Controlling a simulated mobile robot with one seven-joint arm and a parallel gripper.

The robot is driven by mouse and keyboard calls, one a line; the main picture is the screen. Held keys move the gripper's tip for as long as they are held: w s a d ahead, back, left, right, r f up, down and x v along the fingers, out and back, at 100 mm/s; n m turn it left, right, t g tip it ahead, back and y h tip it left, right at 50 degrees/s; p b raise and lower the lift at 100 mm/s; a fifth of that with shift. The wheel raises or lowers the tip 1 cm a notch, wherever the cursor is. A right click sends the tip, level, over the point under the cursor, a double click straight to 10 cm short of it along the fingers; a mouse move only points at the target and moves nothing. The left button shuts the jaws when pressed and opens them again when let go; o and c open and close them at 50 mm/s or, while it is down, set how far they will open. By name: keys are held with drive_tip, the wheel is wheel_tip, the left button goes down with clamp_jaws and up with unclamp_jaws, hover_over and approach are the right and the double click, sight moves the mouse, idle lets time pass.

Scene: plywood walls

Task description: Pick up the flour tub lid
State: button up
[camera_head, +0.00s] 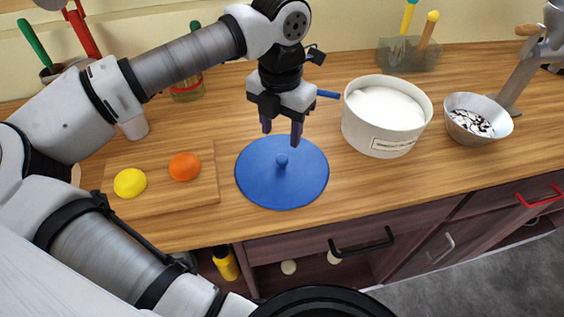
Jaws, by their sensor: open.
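The flour tub lid (257,184) is a flat blue disc with a small round knob at its centre. It lies on the wooden counter. My gripper (282,136) points down above the back part of the lid, with its two fingers apart and nothing between them. The fingertips appear above the knob and slightly behind it; the exact height is hard to tell. The white flour tub (384,129) stands to the right of the lid, uncovered and filled with white flour, with a label on its front.
A cutting board (203,197) with a lemon (130,182) and an orange (185,166) lies left of the lid. A metal bowl (504,126) stands right of the tub. Utensil holders (408,56) and a jar (187,92) stand at the back. A drawer handle (362,245) protrudes below the counter.

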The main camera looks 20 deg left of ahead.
sight(282, 158)
wheel_tip(282, 158, down, 7)
drive_tip(key=shift+d+f+p, duration=0.15)
drive_tip(key=shift+p, duration=1.05)
drive_tip(key=c, duration=1.1)
drive_tip(key=shift+o, duration=0.2)
